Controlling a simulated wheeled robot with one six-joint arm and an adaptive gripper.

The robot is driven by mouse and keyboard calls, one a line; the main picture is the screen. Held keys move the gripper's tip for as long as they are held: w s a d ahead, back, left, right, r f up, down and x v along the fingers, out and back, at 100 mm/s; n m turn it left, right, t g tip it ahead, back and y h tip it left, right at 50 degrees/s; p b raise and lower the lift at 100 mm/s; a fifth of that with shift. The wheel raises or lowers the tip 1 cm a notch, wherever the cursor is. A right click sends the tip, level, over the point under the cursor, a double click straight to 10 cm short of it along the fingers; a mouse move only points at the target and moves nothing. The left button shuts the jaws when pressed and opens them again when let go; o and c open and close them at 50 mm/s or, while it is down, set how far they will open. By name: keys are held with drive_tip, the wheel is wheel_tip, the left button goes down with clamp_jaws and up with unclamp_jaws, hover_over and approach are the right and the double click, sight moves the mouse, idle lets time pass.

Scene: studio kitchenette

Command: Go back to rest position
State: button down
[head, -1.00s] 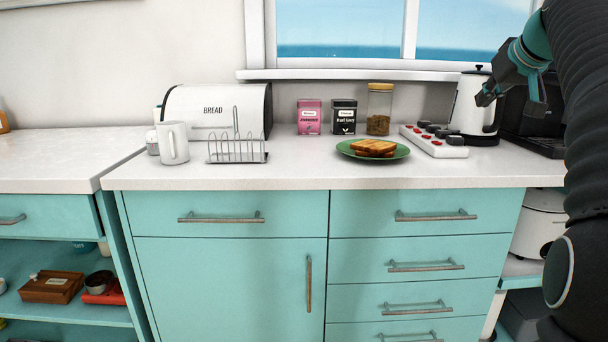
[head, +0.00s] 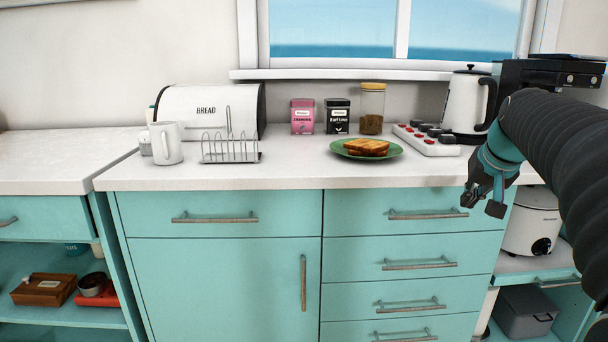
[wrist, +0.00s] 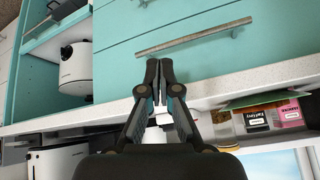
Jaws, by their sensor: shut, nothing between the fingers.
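My gripper (head: 483,201) is at the right in the head view, in front of the top right drawer and just below the counter's edge. In the wrist view my gripper (wrist: 159,66) has its fingertips together, with nothing between them. Behind the tips are the teal drawer fronts (wrist: 205,62) and a drawer handle (wrist: 193,38). I cannot tell whether the fingers touch the drawer front.
On the counter (head: 290,178) stand a bread bin (head: 205,108), a white mug (head: 165,143), a toast rack (head: 231,149), toast on a green plate (head: 395,151), tins, a jar and a kettle (head: 466,103). A white cooker (head: 532,222) sits on a shelf at right.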

drive_tip(key=s+a+f+n, duration=0.1)
drive_tip(key=s+a+f, duration=0.4)
drive_tip(key=s, duration=0.3)
drive_tip(key=s+a+f+n, duration=0.1)
drive_tip(key=s+a+f, duration=0.5)
drive_tip(key=s, duration=0.3)
drive_tip(key=s+a+f+n+g, duration=0.1)
drive_tip(key=s+a+f, duration=0.5)
drive_tip(key=s, duration=0.3)
drive_tip(key=shift+a+f+n+y, duration=0.2)
drive_tip(key=shift+f+n+y, duration=0.1)
